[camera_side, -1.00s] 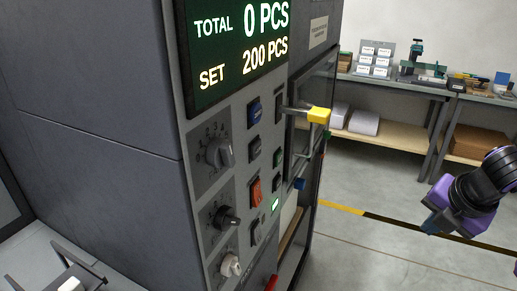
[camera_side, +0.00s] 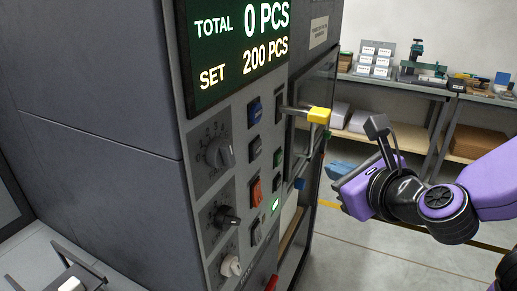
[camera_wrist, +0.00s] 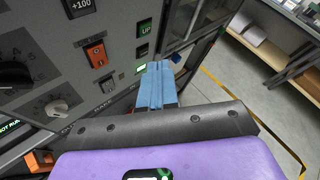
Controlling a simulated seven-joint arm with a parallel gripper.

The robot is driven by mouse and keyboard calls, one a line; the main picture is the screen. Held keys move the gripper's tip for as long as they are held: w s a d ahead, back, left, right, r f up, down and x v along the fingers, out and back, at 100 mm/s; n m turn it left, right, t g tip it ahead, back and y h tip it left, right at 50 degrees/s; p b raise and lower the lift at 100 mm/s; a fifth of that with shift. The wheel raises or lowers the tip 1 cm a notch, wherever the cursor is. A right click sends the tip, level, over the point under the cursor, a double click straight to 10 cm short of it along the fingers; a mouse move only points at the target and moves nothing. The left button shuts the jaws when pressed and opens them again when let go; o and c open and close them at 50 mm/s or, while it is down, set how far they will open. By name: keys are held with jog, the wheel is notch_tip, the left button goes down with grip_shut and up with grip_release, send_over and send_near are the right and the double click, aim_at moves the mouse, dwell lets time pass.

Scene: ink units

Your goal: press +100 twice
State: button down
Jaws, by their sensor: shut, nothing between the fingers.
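The +100 button (camera_wrist: 80,6) is a dark key cut by the top edge of the wrist view, above an orange switch (camera_wrist: 96,53). In the side view it matches the dark button (camera_side: 254,147) between the blue button and the orange switch, its label too small to read. The display (camera_side: 238,55) reads TOTAL 0 PCS and SET 200 PCS. My gripper (camera_side: 336,170), with blue fingers, is shut and empty, right of the panel and apart from it in the side view. In the wrist view its fingers (camera_wrist: 156,88) point toward the panel, below and right of +100.
A yellow-tipped handle (camera_side: 318,115) juts from the machine right of the buttons. Dials (camera_side: 219,153) line the panel's left part. A green UP button (camera_wrist: 145,27) and a lit green lamp (camera_wrist: 140,69) are near the fingers. A workbench (camera_side: 430,86) stands behind.

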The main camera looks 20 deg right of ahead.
aim_at(256, 149)
jog(key=shift+s+a+r+n+t+y, duration=0.1)
jog(key=shift+a+r+n+t+y, duration=0.1)
jog(key=shift+a+r+n, duration=0.25)
jog(key=shift+s+a+r+n+t+y, duration=0.1)
jog(key=shift+a+r+n+t+y, duration=0.1)
jog(key=shift+a+n, duration=0.4)
jog(key=w+a, duration=0.6)
jog(key=shift+w, duration=0.15)
jog(key=shift+w+a, duration=0.1)
jog(key=shift+a, duration=0.1)
dwell(1.8)
jog(key=shift+w+a, duration=0.15)
jog(key=shift+a, duration=0.05)
jog(key=shift+w+a, duration=0.35)
dwell(0.9)
jog(key=shift+s+d, duration=0.1)
dwell(0.3)
jog(key=shift+s+d, duration=0.55)
